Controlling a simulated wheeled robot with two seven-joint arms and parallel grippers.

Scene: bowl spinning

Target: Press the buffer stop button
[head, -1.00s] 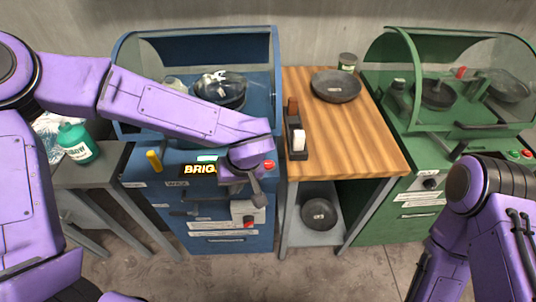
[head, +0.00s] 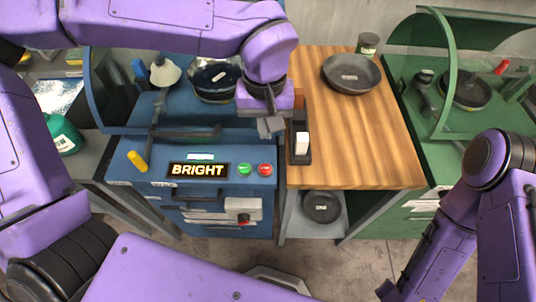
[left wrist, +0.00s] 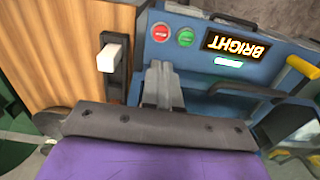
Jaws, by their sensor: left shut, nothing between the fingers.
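The blue buffer machine's front panel (head: 220,195) has a lit BRIGHT display (head: 198,170). Right of it are a green button (head: 244,170) and a red stop button (head: 265,169). Both also show in the left wrist view, the red one (left wrist: 161,32) left of the green one (left wrist: 186,37). My left gripper (head: 270,126) is shut and empty. It points down near the machine's right edge, beyond the buttons in the head view and apart from them. In the left wrist view its fingertips (left wrist: 161,66) show just below the red button. My right gripper is out of view.
A wooden table (head: 375,150) at right holds a dark pan (head: 351,73) and a black block with a white top (head: 300,150). A green machine (head: 455,125) stands beyond.

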